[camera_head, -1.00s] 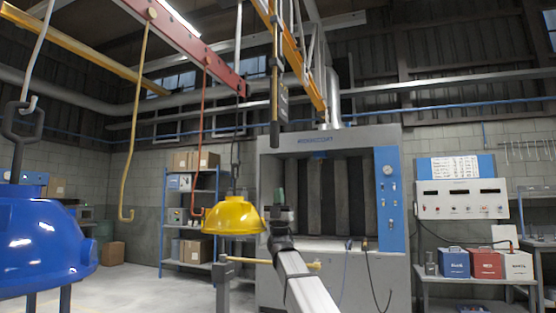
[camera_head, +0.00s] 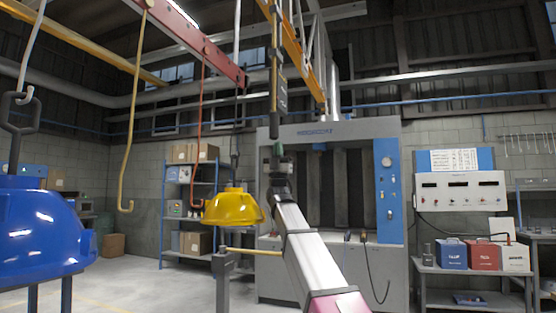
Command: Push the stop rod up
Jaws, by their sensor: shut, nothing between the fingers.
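The stop rod, a dark upright bar (camera_head: 275,95), hangs below the yellow overhead rail, left of the grey booth's middle. Its lower end is at about the booth's top edge. My gripper (camera_head: 279,150) is on my raised arm, just below the rod's lower end and nearly in line with it. It is shut and looks empty, with a green part at its tip. I cannot tell whether the tip touches the rod. The yellow hood (camera_head: 233,207) hangs just left of my arm. The blue hood (camera_head: 40,235) hangs at the far left.
A grey post (camera_head: 222,280) with a thin yellow bar (camera_head: 255,252) stands left of my arm. A red overhead beam (camera_head: 195,38) carries a yellow hook (camera_head: 127,150) and a red hook (camera_head: 199,140). The spray booth (camera_head: 340,140) stands behind; a bench (camera_head: 470,265) with boxes is right.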

